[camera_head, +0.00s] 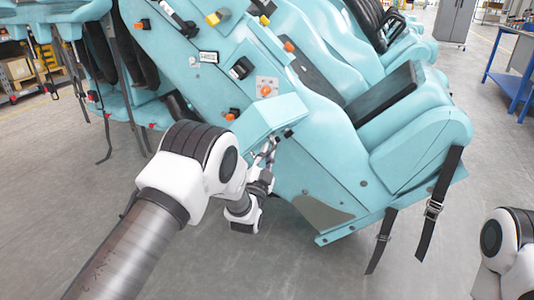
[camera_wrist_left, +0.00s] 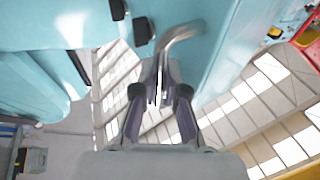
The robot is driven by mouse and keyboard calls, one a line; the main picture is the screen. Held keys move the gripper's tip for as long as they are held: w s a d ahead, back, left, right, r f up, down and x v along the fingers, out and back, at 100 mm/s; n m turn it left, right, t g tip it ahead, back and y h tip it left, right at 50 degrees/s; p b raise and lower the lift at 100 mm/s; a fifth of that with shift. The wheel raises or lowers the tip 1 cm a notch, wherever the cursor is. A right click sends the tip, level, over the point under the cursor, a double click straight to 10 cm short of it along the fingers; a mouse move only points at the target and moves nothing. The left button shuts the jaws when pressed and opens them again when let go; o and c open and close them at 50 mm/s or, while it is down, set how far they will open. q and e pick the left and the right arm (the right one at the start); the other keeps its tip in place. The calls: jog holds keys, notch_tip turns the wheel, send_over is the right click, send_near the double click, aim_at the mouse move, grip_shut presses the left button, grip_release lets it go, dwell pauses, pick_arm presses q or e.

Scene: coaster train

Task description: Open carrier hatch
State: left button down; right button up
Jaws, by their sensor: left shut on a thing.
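The teal coaster carrier (camera_head: 310,165) leans in the middle of the head view. A box-like teal panel (camera_head: 262,122), which looks like the hatch, sticks out from its side. I cannot tell how far it is open. My left gripper (camera_head: 268,158) is just below and right of this panel, partly hidden by my wrist. In the left wrist view my left gripper (camera_wrist_left: 160,92) has its fingers shut on a bent metal handle (camera_wrist_left: 180,36). The handle meets a teal surface (camera_wrist_left: 200,50). My right gripper is out of view.
Black straps (camera_head: 430,210) hang from the carrier's right end. Orange knobs (camera_head: 266,90) and black fittings sit on its side. A blue workbench (camera_head: 510,85) and a grey cabinet (camera_head: 455,20) stand at the back right. The grey floor (camera_head: 330,270) in front is clear.

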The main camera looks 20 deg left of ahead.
pick_arm(q)
jog(key=c, duration=1.2)
grip_release()
jog(key=v, duration=1.2)
